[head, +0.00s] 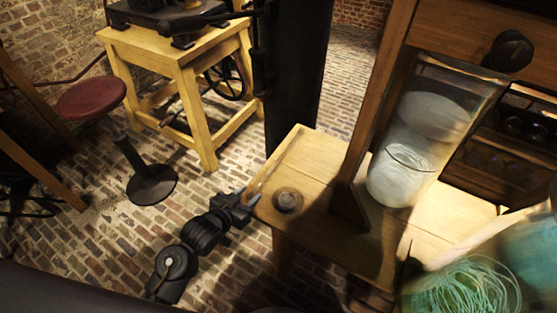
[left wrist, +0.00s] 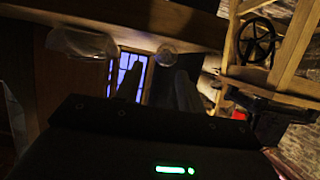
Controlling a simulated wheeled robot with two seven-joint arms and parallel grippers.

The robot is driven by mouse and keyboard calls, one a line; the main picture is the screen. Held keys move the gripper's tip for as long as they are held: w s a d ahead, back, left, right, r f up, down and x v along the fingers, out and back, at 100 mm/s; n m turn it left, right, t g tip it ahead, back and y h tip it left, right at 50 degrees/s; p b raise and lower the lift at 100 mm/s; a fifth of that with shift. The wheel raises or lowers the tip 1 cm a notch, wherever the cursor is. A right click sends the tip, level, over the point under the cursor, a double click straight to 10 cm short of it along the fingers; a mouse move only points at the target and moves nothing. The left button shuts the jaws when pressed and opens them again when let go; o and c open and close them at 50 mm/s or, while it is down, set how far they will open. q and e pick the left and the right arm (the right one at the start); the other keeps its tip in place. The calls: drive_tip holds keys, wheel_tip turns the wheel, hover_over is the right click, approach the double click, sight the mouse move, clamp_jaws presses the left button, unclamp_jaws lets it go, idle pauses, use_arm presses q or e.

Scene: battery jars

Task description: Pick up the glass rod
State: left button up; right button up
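I cannot make out a glass rod in either view. A clear glass jar (head: 415,140) with whitish contents stands on the wooden table (head: 310,155); a pale glass shape, perhaps this jar, shows in the left wrist view (left wrist: 82,43). A second jar with tangled green strands (head: 462,288) is at the lower right. My left gripper (head: 243,205) is at the table's left edge, beside a small round brown piece (head: 288,200), and apart from the jars. In the left wrist view its dark fingers (left wrist: 158,88) stand apart with nothing visible between them. My right gripper is out of view.
A wooden upright (head: 370,100) and a drawer with a dark knob (head: 511,51) stand close around the jar. A dark column (head: 296,75) rises behind the table. A red stool (head: 91,98) and yellow bench (head: 185,60) stand at the left. The brick floor between is open.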

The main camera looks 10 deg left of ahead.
sight(258, 186)
use_arm(q)
drive_tip(key=shift+x, duration=2.85)
drive_tip(key=shift+a+r, duration=0.1)
drive_tip(key=shift+a, duration=0.05)
clamp_jaws()
